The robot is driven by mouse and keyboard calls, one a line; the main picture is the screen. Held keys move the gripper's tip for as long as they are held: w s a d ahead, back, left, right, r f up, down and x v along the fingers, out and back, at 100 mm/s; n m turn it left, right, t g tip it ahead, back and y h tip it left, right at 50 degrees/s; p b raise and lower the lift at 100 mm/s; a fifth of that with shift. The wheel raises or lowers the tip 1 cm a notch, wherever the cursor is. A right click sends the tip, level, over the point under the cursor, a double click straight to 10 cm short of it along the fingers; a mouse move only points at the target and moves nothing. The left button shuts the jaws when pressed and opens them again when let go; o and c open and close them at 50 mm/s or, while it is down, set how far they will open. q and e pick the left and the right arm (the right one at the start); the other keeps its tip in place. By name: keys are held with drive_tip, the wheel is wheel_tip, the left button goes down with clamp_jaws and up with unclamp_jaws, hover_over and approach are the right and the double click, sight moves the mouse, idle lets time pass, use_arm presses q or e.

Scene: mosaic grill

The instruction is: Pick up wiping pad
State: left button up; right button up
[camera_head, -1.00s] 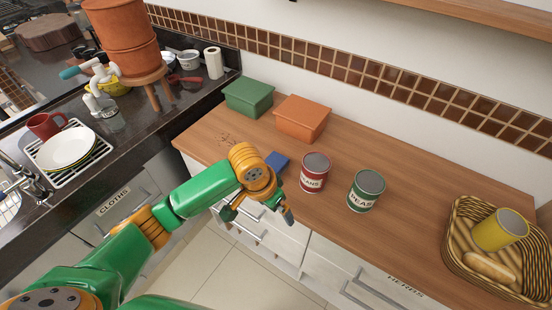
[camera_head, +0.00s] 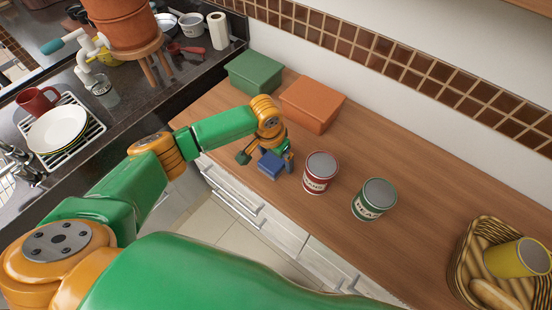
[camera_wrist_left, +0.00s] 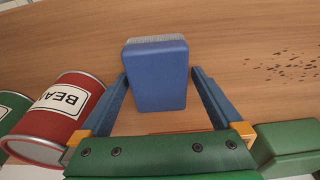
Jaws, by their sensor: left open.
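The wiping pad is a blue block (camera_head: 270,166) with a pale bristly edge, lying on the wooden counter left of the red can. In the left wrist view the pad (camera_wrist_left: 157,78) is in the middle. My left gripper (camera_head: 266,161) is open, low over the counter by the pad. In the left wrist view its two blue fingers (camera_wrist_left: 160,73) stand on either side of the pad's near part, with a visible gap on each side. The pad's far end reaches beyond the fingertips. My right gripper is not in view.
A red beans can (camera_head: 320,172) and a green peas can (camera_head: 374,199) stand right of the pad. Green (camera_head: 253,73) and orange (camera_head: 311,103) boxes stand behind. Dark specks (camera_wrist_left: 285,66) lie on the counter. A basket (camera_head: 470,255) is at far right.

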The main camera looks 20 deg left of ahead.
use_arm(q)
drive_tip(key=shift+s+r, duration=0.1)
drive_tip(key=shift+s, duration=0.2)
drive_tip(key=shift+w+f, duration=0.15)
drive_tip(key=shift+f, duration=0.1)
drive_tip(key=c, duration=1.3)
drive_tip(key=shift+o, duration=0.2)
drive_tip(key=shift+r, duration=0.15)
wheel_tip(320, 180, up, 3)
drive_tip(key=shift+w+f+b, duration=0.1)
drive_tip(key=shift+b, duration=0.5)
drive_tip(key=s+r, duration=0.2)
drive_tip(key=r, duration=0.1)
drive_tip(key=s+r, duration=0.1)
drive_tip(key=r, duration=0.1)
drive_tip(key=shift+s+d, duration=0.1)
drive_tip(key=shift+s, duration=0.25)
drive_tip(key=s+r+p, duration=0.1)
drive_tip(key=s+r, duration=0.4)
drive_tip(key=s, duration=0.5)
drive_tip(key=shift+s+d+r, duration=0.2)
drive_tip(key=shift+s+r, duration=0.05)
drive_tip(key=shift+s, duration=0.05)
